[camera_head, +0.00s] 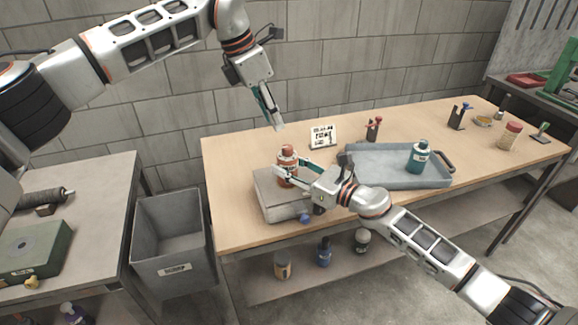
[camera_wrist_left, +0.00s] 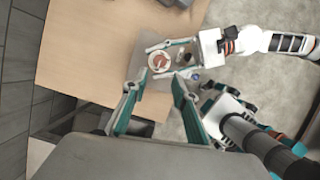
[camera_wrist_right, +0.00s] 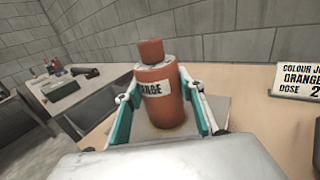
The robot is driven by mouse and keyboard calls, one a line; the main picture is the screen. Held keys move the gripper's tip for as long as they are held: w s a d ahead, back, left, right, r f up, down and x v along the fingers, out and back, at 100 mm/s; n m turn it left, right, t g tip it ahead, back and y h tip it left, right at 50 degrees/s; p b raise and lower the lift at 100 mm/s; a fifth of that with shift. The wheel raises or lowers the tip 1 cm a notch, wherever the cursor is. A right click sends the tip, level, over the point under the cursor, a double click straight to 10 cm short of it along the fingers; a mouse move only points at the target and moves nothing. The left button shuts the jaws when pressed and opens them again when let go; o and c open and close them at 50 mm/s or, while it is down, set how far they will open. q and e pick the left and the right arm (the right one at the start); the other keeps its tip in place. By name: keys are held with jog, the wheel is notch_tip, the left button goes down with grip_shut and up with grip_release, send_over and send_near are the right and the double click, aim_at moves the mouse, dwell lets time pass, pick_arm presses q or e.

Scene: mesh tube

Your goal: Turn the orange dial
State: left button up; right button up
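An orange-brown bottle (camera_head: 287,165) with an orange cap and a label stands upright on or just over a low grey box (camera_head: 277,208) at the table's left end. Its label partly reads "ORANGE" in the right wrist view (camera_wrist_right: 155,105). My right gripper (camera_head: 288,170) has its fingers on both sides of the bottle, seemingly touching it. My left gripper (camera_head: 274,122) hangs above and behind the box, empty; its fingers are apart in the left wrist view (camera_wrist_left: 153,84). I cannot make out a separate orange dial; a small blue knob (camera_head: 305,218) is at the box's front.
A grey-blue tray (camera_head: 385,178) holds a teal bottle (camera_head: 418,157). A sign (camera_head: 323,136) and a red-topped item (camera_head: 374,129) stand behind. A grey bin (camera_head: 172,235) is left of the table (camera_head: 232,150). The table's back left corner is clear.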

pick_arm(q)
jog(key=shift+o, duration=1.3)
jog(key=m+t+h, duration=0.2)
jog(key=h, duration=0.7)
send_near(286, 147)
jog(key=x, duration=1)
jog(key=shift+w+d+f, duration=0.1)
jog(key=shift+w+d, duration=0.05)
jog(key=shift+d, duration=0.05)
jog(key=shift+c, duration=0.4)
grip_shut()
